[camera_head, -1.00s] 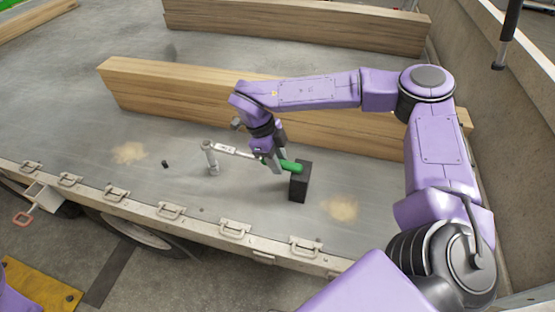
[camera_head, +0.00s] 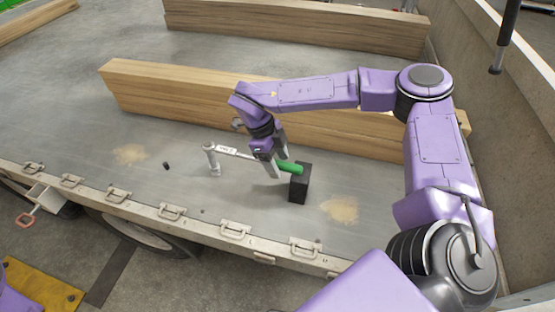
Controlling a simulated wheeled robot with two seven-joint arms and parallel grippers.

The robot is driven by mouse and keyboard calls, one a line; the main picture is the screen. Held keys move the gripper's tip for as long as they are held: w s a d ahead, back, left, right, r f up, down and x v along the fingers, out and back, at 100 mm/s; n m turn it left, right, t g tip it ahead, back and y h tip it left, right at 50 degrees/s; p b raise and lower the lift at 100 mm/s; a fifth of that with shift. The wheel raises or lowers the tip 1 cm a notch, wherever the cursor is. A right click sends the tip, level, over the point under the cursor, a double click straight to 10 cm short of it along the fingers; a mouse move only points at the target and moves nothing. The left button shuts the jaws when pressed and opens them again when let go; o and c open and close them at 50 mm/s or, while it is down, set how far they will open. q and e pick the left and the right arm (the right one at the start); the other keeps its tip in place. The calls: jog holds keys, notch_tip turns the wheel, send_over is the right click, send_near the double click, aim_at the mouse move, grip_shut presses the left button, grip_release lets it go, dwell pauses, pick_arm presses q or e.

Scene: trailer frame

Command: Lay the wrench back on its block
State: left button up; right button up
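The wrench has a silver shaft (camera_head: 233,151) with a pale label and a green handle (camera_head: 290,167). Its handle end rests on or just against the top of the black block (camera_head: 300,186). Its head end is at a short grey upright post (camera_head: 212,162) to the left. My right gripper (camera_head: 276,160) points down over the wrench beside the green handle. Its fingers look spread, one on the near side and one on the far side, with the wrench passing between them. Part of the shaft and handle is hidden by the near finger. My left gripper is out of view.
A long wooden beam (camera_head: 180,96) lies just behind the wrench, and another (camera_head: 295,27) lies farther back. The near rail with metal latches (camera_head: 170,211) edges the trailer bed. A small dark piece (camera_head: 166,165) lies left of the post. The bed at left is mostly clear.

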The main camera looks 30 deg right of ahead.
jog(key=v, duration=1)
jog(key=shift+r, duration=0.25)
